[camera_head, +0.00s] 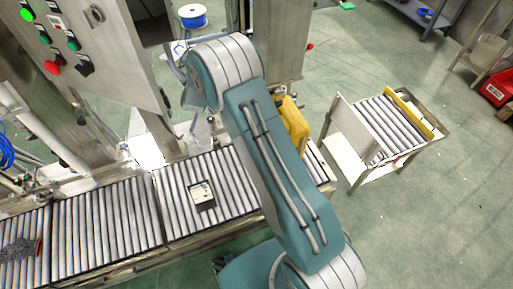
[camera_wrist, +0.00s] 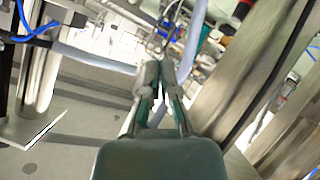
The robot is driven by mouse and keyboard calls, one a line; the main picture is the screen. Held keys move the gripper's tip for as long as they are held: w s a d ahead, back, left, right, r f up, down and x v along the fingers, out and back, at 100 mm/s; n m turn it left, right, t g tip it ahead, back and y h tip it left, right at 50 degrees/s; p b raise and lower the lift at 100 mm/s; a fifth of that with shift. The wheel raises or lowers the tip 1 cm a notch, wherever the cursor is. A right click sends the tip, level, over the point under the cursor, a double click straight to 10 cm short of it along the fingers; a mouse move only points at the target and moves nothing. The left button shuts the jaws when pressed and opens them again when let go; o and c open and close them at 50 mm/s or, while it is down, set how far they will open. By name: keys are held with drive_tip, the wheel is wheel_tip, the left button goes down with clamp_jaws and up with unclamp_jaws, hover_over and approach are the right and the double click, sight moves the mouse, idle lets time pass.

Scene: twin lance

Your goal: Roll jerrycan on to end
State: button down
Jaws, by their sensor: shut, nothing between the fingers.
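The yellow jerrycan (camera_head: 294,125) is at the right part of the roller conveyor (camera_head: 105,217), just right of my arm in the head view. My arm hides its left and lower parts, so how it rests is hard to tell. It does not show in the wrist view. My gripper (camera_wrist: 162,72) is shut and empty in the wrist view, with its fingertips together in front of blurred pipes and metal posts. In the head view my wrist is beside the machine, left of and apart from the jerrycan; the fingers are not clear there.
A small meter (camera_head: 201,195) lies on the rollers left of my arm. A control panel (camera_head: 82,45) and steel posts crowd the back left. A roller cart (camera_head: 385,130) with an upright white plate stands right of the conveyor's end. Dark gloves (camera_head: 20,249) lie far left.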

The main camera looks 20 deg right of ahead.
drive_tip(key=shift+s+d+f+n+h, duration=0.35)
drive_tip(key=shift+s+d+f+h, duration=0.7)
drive_tip(key=shift+f, duration=4.3)
drive_tip(key=shift+s+d+f+n+h, duration=0.45)
drive_tip(key=shift+f+h, duration=1.1)
drive_tip(key=shift+f, duration=3.8)
drive_tip(key=shift+s+d+f+n+h, duration=0.65)
drive_tip(key=shift+s+d+f+h, duration=0.65)
drive_tip(key=shift+s+f, duration=2.45)
drive_tip(key=shift+s+d+f+n+h, duration=0.65)
drive_tip(key=shift+s+d+f+h, duration=0.65)
drive_tip(key=shift+s+f, duration=2.45)
drive_tip(key=s+d+x, duration=0.1)
drive_tip(key=x, duration=1.2)
drive_tip(key=shift+d+f, duration=0.35)
